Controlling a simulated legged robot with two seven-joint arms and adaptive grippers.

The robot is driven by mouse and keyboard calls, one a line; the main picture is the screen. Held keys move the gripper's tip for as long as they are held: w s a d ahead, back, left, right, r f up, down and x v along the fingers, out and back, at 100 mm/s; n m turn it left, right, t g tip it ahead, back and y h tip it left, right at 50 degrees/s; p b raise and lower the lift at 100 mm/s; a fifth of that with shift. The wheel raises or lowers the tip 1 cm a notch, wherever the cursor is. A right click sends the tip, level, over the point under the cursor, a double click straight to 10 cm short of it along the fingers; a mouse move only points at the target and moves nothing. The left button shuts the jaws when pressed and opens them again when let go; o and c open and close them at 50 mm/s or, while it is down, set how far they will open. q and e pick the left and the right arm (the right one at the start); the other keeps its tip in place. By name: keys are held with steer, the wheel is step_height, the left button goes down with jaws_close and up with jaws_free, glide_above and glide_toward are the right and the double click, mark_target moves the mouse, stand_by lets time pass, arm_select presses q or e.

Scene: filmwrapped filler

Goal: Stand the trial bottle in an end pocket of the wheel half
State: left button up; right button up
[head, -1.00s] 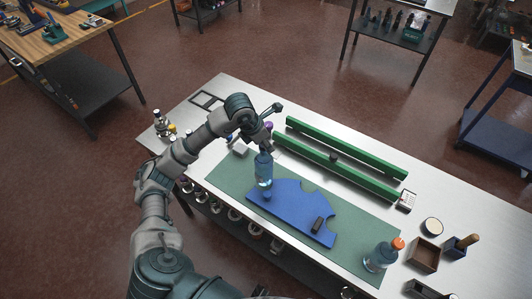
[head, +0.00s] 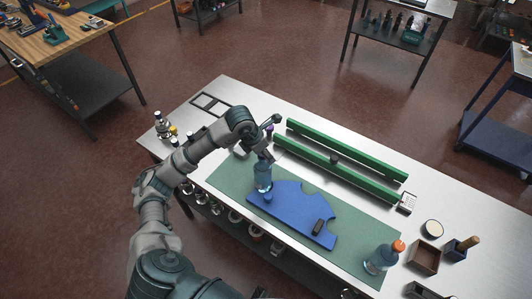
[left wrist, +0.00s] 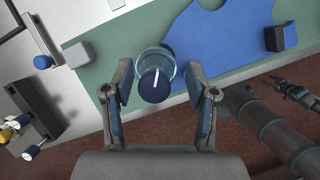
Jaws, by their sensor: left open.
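The clear-blue trial bottle (head: 263,178) stands at the left end of the blue wheel half (head: 290,210). Its dark blue cap with a white stripe (left wrist: 154,86) shows from above in the left wrist view. My left gripper (left wrist: 158,82) is open, one finger on each side of the bottle, with a gap on both sides. In the head view my left gripper (head: 266,157) is at the bottle's top. The bottle's foot is hidden, so I cannot tell how fully it sits in the end pocket. My right gripper (left wrist: 298,92) is small at the right edge.
The wheel half lies on a green mat (head: 232,185) with a dark block (head: 318,227) on it. Two green rails (head: 330,160) run behind. An orange-capped bottle (head: 383,258) stands at the mat's right end. A wooden box (head: 424,257) is farther right.

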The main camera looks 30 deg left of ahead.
arm_select(q)
steer(key=b+v, duration=0.1)
steer(key=v, duration=1)
steer(key=shift+r, duration=0.25)
steer(key=shift+a, duration=0.25)
